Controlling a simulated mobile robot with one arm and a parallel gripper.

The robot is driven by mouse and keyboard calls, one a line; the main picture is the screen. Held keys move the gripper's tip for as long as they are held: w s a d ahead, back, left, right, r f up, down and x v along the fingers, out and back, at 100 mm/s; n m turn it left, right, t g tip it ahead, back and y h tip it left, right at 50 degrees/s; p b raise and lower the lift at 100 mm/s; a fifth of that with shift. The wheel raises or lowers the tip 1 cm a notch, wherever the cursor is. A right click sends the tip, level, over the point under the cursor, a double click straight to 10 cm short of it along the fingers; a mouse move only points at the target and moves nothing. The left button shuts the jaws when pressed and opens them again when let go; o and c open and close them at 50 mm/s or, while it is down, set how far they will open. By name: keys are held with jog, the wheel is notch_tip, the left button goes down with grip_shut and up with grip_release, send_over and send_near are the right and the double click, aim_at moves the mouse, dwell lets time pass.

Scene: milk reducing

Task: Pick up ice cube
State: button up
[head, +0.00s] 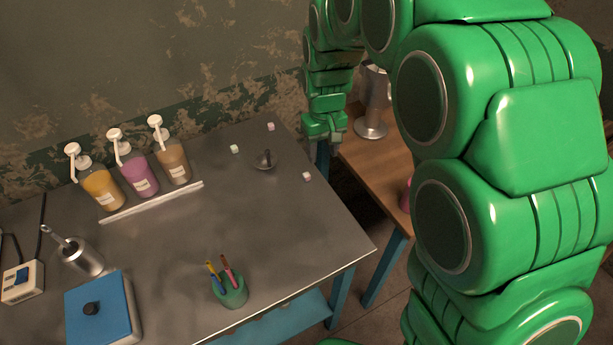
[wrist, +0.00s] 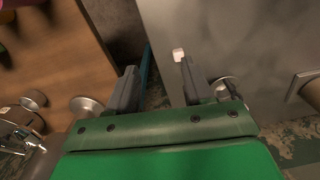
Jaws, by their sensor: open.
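Three small pale cubes lie apart on the grey table in the head view: one by the back edge (head: 271,126), one nearer the bottles (head: 235,149), and one by the right edge (head: 307,176). I cannot tell by look whether they are ice. In the wrist view one pale cube (wrist: 179,55) shows just beyond the tip of the right finger. My gripper (head: 323,138) is over the gap between the two tables, off the grey table's right edge. In the wrist view its two fingers (wrist: 155,78) stand apart with nothing between them.
A small metal utensil (head: 264,162) lies among the cubes. Several pump bottles (head: 139,175) stand behind a white strip at the left. A green pen cup (head: 231,293) is at the front. A wooden table (head: 372,155) on the right holds a metal appliance (head: 371,120).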

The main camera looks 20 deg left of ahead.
send_over(306, 173)
jog(key=shift+w+d+f+n, duration=0.15)
jog(key=shift+f+n, duration=0.25)
jog(key=shift+f, duration=0.85)
jog(key=shift+s+f, duration=0.2)
jog(key=shift+f, duration=3.7)
grip_shut()
